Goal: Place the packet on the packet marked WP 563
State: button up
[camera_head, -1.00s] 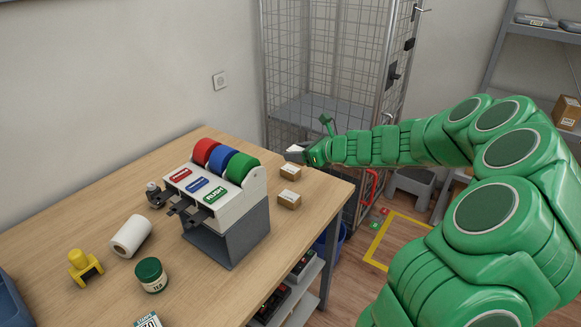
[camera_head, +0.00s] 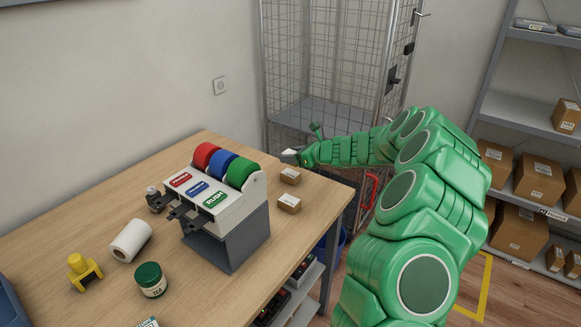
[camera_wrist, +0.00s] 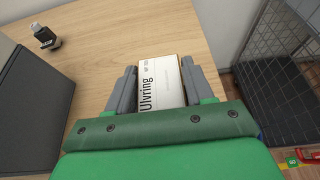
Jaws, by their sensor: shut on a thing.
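My gripper (camera_head: 290,156) is above the far right part of the table. It is shut on a small packet (camera_wrist: 160,85), which lies between the two grey fingers in the wrist view. The packet has a white label reading "Ulvring" and a smaller code too small to read surely. Two small cardboard packets with white labels lie on the table: a far one (camera_head: 290,176) and a nearer one (camera_head: 289,203). My gripper is behind and above the far one. Their codes are too small to read, so I cannot tell which is WP 563.
A tape dispenser (camera_head: 228,243) with red, blue and green rolls stands left of the packets. A white roll (camera_head: 130,240), a green jar (camera_head: 150,280) and a yellow tool (camera_head: 84,272) lie further left. A wire cage (camera_head: 330,60) stands behind the table (camera_head: 180,150).

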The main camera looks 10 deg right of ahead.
aim_at(290, 173)
jog(key=shift+w+f, duration=0.75)
jog(key=shift+f, duration=0.2)
jog(key=shift+w+f, duration=0.7)
jog(key=shift+f, duration=1.55)
jog(key=shift+f, duration=0.15)
jog(key=o, duration=1.1)
jog(key=v, duration=1.2)
